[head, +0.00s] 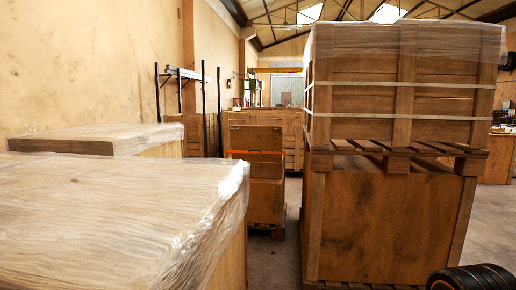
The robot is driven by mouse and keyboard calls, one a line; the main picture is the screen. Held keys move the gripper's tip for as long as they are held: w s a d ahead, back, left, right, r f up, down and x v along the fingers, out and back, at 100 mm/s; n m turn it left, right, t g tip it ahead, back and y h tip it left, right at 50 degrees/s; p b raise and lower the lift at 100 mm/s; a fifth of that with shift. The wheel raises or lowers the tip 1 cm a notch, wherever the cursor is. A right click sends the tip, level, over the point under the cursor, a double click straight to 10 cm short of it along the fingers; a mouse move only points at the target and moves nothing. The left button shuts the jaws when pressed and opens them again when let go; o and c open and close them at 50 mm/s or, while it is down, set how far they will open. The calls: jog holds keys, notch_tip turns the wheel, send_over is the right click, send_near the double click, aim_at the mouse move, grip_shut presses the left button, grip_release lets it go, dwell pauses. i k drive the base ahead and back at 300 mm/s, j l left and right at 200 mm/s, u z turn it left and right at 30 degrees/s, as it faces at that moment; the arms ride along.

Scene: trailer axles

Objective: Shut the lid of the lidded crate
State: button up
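I cannot tell for certain which of the crates is the lidded crate. A wooden crate (254,138) with an orange line across it stands in the middle distance, on top of another wooden crate (266,201). No raised lid is clear on it at this distance. My gripper is not in view.
Large wrapped crates (100,210) fill the left foreground, with another (105,138) behind. On the right, a film-wrapped slatted crate (405,85) on a pallet (397,152) sits on a big wooden box (390,225). A narrow strip of floor (275,262) runs between them.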

aim_at(262, 138)
jog(key=i+l+z, duration=0.45)
jog(key=l, duration=0.25)
jog(key=i+l+z, duration=0.45)
jog(key=l, duration=0.2)
jog(key=i+l+z, duration=0.65)
jog(key=i+z, duration=0.2)
jog(key=i, duration=0.2)
jog(key=i+z, duration=0.8)
jog(key=i, duration=1.2)
jog(key=i+j+u, duration=0.1)
jog(key=i+u, duration=0.55)
jog(key=u, duration=0.15)
jog(key=i+l+u, duration=0.1)
jog(key=i+u, duration=0.2)
jog(key=u, duration=0.15)
jog(key=i+j+u, duration=0.2)
jog(key=i+u, duration=0.3)
jog(key=i, duration=0.2)
jog(key=i+u, duration=0.45)
jog(key=i, duration=1.35)
jog(key=i+l+u, duration=0.1)
jog(key=i, duration=1)
jog(key=i+l+u, duration=0.1)
jog(key=i, duration=1)
jog(key=i+u, duration=0.15)
jog(key=i, duration=0.7)
jog(key=i+l+u, duration=0.2)
jog(key=i, duration=0.6)
